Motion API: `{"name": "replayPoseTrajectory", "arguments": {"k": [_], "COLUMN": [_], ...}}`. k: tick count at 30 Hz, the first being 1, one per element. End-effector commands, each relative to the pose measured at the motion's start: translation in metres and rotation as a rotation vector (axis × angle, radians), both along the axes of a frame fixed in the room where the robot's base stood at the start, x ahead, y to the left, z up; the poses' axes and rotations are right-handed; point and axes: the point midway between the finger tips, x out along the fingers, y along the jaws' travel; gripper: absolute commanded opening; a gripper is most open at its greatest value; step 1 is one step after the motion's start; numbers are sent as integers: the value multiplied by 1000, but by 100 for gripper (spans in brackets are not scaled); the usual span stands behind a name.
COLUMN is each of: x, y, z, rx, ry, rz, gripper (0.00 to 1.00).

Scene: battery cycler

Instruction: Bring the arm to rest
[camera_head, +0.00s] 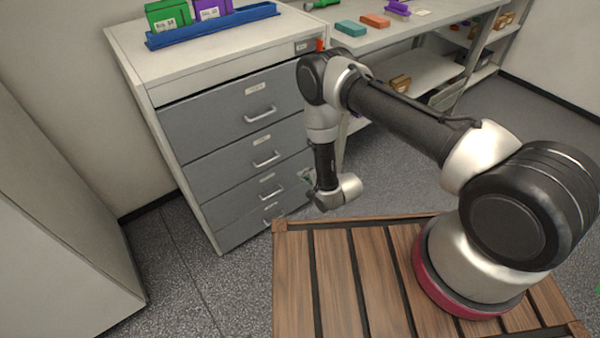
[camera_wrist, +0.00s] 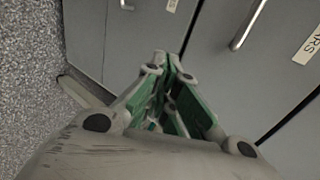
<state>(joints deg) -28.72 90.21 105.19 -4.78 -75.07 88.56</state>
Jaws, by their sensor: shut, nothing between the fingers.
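My arm bends from its base on the wooden slatted deck out over the deck's far edge, then down in front of the drawer cabinet (camera_head: 225,150). My gripper is mostly hidden behind the wrist in the head view. In the wrist view my gripper (camera_wrist: 172,68) shows with green-padded fingers, shut and empty. It points toward the grey drawer fronts, and a drawer handle (camera_wrist: 247,25) lies right of the fingertips. I cannot tell the exact gap between fingers and drawers.
A blue rack (camera_head: 215,27) with a green and a purple box stands on the cabinet top. A workbench (camera_head: 350,40) with small coloured blocks is behind. A pale cabinet (camera_head: 60,230) stands at left. Grey floor lies between it and the drawers.

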Motion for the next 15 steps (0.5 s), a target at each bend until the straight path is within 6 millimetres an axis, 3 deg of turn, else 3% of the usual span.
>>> {"name": "replayPoseTrajectory", "arguments": {"k": [3,11,13,15], "x": [-11,-16,-18,-28], "y": [-7,-10,-12,-18], "z": [7,11,6,-11], "rx": [-1,-11,-59,-171], "ry": [2,-7,-14,20], "rz": [0,8,36,90], "gripper": [0,0,0,0]}}
